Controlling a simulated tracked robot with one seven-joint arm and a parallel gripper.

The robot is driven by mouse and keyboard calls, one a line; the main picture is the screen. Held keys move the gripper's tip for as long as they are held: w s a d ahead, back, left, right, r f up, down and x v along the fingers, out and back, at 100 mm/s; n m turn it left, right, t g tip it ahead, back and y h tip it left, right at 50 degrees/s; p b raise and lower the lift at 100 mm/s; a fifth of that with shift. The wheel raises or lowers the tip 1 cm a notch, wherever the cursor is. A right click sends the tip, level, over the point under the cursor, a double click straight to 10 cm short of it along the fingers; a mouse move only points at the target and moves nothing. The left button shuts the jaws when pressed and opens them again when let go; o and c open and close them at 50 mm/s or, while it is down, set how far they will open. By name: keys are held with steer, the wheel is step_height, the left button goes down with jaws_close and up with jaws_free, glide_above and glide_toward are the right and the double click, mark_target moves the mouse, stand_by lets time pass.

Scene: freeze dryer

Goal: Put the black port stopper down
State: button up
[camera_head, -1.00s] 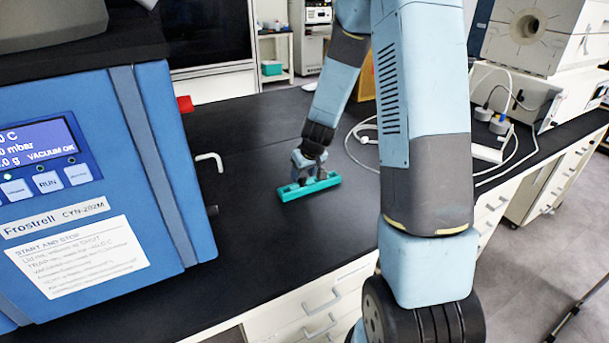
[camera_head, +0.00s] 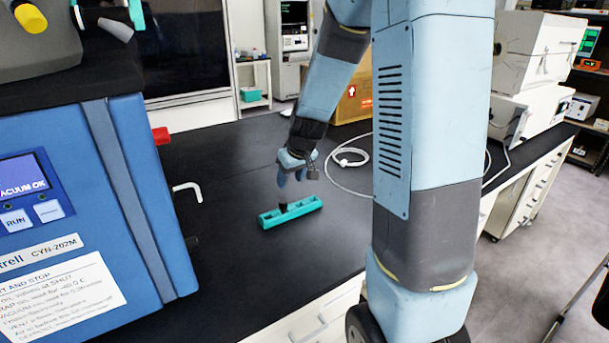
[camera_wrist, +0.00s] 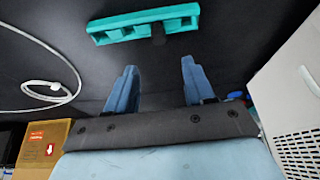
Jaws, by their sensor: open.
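The black port stopper (camera_head: 283,207) stands at the teal rack (camera_head: 305,207) on the black bench top. In the wrist view the stopper (camera_wrist: 158,36) shows as a small dark shape at the near edge of the teal rack (camera_wrist: 117,30); I cannot tell whether it sits in a slot or just beside it. My gripper (camera_head: 291,180) is above the rack, apart from it and the stopper. In the wrist view its blue fingers (camera_wrist: 158,85) are spread, with nothing between them.
The blue freeze dryer (camera_head: 150,190) stands at the left, with a white bent handle (camera_head: 188,188) sticking out. A white cable (camera_head: 350,157) lies coiled behind the rack, near a cardboard box (camera_head: 356,100). Bench in front of the rack is clear.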

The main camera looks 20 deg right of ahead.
steer(key=s+a+r, duration=0.2)
steer(key=s+r, duration=1)
steer(key=r, duration=0.1)
steer(key=s+d+r+m+t+h, duration=0.1)
steer(key=s+r, duration=0.5)
steer(key=s, duration=0.9)
steer(key=shift+s+d+m, duration=0.2)
steer(key=shift+s+m, duration=0.05)
steer(key=shift+m, duration=0.65)
steer(key=shift+o, duration=0.2)
